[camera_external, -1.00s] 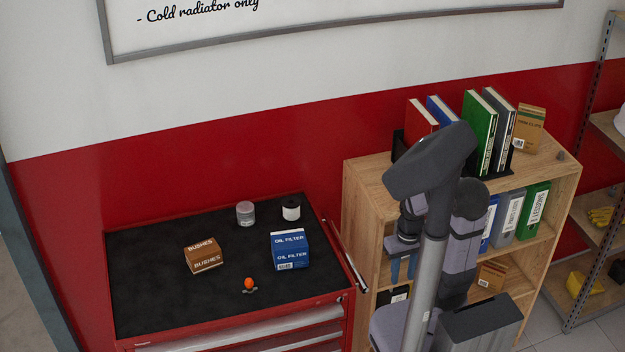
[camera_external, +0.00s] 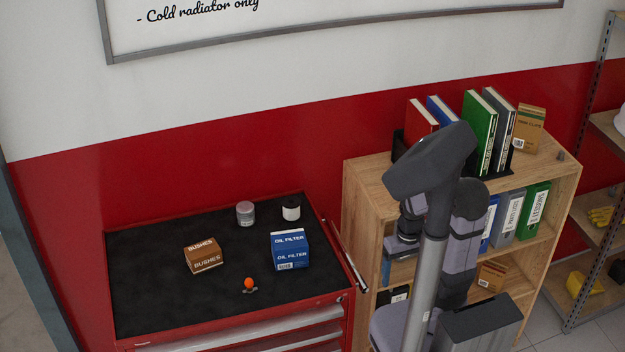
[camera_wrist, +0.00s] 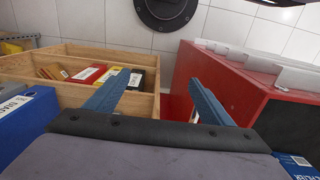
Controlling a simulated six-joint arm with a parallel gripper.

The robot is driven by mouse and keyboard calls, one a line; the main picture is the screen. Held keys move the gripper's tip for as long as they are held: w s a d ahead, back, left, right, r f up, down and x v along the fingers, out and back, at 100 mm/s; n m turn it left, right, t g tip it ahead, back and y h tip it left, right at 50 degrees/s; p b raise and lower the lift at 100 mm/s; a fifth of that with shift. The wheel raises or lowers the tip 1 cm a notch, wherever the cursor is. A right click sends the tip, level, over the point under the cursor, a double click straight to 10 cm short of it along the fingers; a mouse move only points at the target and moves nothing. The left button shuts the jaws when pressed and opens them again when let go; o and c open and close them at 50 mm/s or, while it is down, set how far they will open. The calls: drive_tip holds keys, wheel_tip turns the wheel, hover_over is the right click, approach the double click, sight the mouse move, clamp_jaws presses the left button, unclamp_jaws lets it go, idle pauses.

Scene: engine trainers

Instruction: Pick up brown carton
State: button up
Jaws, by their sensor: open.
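The brown carton (camera_external: 204,256), marked BUSHES, sits on the black top of the red tool cabinet (camera_external: 130,262), toward the left, in the external view. The wrist view does not clearly show this carton. My gripper (camera_wrist: 162,95) is open and empty in the wrist view, its two blue fingers spread apart. In the external view my arm stands in front of the wooden shelf, right of the cabinet, and hides the gripper's fingertips. The gripper is well apart from the carton.
The wooden shelf (camera_external: 375,182) holds binders and another brown box (camera_external: 529,129). The cabinet's front left top is clear.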

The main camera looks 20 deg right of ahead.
drive_tip(key=o, duration=0.4)
drive_tip(key=shift+s, duration=0.1)
